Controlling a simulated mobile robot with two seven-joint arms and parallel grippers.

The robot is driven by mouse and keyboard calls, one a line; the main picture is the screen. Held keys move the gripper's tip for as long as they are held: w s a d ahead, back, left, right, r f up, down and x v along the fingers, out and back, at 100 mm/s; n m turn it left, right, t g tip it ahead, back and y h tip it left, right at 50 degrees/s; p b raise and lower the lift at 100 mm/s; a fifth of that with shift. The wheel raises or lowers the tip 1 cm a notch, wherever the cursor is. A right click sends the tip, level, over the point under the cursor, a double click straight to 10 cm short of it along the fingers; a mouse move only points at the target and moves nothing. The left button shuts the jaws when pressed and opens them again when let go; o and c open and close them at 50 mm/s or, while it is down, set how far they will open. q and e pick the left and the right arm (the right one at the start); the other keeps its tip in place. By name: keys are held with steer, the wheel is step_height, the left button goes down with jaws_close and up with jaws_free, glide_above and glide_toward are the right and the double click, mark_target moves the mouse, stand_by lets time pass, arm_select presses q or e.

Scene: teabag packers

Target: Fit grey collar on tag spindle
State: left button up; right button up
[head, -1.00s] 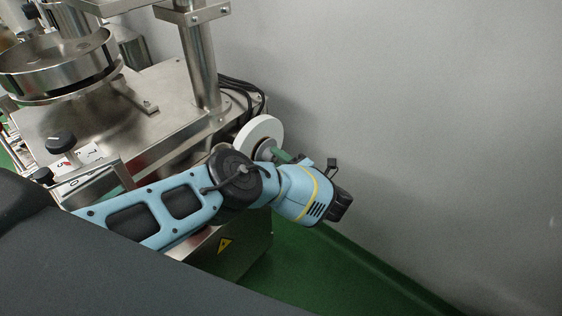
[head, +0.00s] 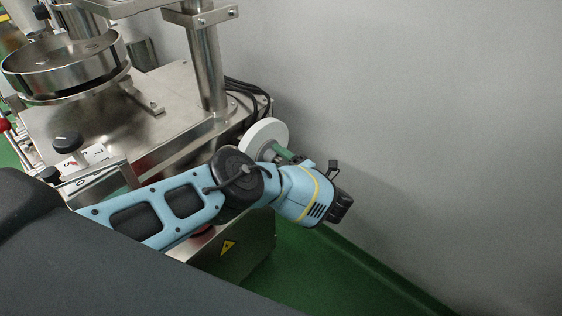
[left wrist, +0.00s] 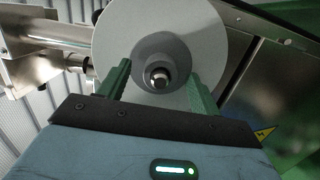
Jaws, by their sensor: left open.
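A grey collar (left wrist: 147,43) sits around the metal tag spindle (left wrist: 158,77), in front of a white tag roll (left wrist: 108,40) in the left wrist view. The spindle's end shows through the collar's middle. I cannot tell whether the collar touches the roll. My left gripper (left wrist: 158,72) is open, with one green finger on each side of the collar and a gap visible to each. In the head view the roll (head: 268,132) stands at the machine's wall-side end, with the left gripper (head: 282,154) at its outer face. My right gripper is not in view.
The steel machine (head: 160,110) fills the upper left, with a round pan (head: 65,65) and a post (head: 207,65). A grey wall (head: 430,120) stands close on the right. Green floor (head: 310,260) is clear below the arm.

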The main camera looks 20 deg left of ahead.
arm_select(q)
steer(key=v, duration=0.7)
steer(key=shift+s+d, duration=0.15)
steer(key=shift+d, duration=0.2)
stand_by(0.4)
